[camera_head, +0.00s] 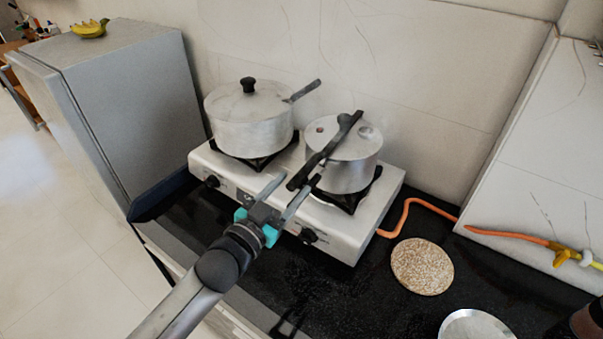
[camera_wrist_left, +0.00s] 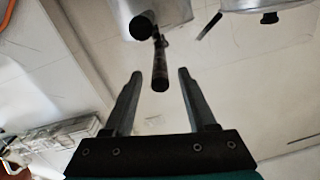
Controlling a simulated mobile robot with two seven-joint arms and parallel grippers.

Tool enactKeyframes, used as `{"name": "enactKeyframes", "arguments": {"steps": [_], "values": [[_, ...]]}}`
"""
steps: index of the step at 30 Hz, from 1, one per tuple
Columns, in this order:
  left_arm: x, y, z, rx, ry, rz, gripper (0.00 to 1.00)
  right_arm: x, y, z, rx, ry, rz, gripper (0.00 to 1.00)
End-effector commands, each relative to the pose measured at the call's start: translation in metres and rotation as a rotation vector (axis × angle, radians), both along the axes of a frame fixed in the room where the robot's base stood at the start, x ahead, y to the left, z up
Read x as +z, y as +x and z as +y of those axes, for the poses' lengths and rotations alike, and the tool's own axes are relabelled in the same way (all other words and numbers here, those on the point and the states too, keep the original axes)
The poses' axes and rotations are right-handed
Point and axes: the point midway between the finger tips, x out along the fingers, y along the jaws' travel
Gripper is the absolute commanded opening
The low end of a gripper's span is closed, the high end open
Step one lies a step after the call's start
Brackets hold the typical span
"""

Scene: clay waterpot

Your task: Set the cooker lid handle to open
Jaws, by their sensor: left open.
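The silver cooker (camera_head: 349,174) stands on the right burner of the stove. Its long black lid handle (camera_head: 325,152) runs across the lid and out over the rim toward the front left. A second, shorter black handle (camera_head: 308,186) sticks out just below it. My left gripper (camera_head: 299,181) is open, with its fingers close to the outer ends of these handles. In the left wrist view, the cooker (camera_wrist_left: 182,14) is at the top, and a dark handle (camera_wrist_left: 160,68) points down between the fingertips of my open left gripper (camera_wrist_left: 160,77). I cannot tell if they touch. My right gripper is out of view.
A lidded pot (camera_head: 250,125) stands on the left burner of the white stove (camera_head: 332,222). An orange hose (camera_head: 402,214) leaves the stove's right side. A round speckled mat (camera_head: 422,266) lies on the black counter (camera_head: 345,300). A grey fridge (camera_head: 140,95) stands left.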

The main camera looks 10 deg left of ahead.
Motion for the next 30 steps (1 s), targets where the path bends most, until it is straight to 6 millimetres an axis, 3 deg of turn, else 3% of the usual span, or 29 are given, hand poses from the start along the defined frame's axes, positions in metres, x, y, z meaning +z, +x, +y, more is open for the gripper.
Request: {"name": "enactKeyframes", "arguments": {"steps": [10, 23, 30], "values": [[0.0, 0.039, -0.014, 0.0, 0.0, -0.001, 0.57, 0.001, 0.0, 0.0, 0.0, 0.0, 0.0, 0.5], [0.0, 0.046, -0.016, 0.0, 0.001, 0.0, 0.57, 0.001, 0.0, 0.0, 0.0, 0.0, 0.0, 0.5], [0.0, 0.045, -0.016, 0.0, 0.0, 0.0, 0.31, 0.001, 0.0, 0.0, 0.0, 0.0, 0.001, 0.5]]}}
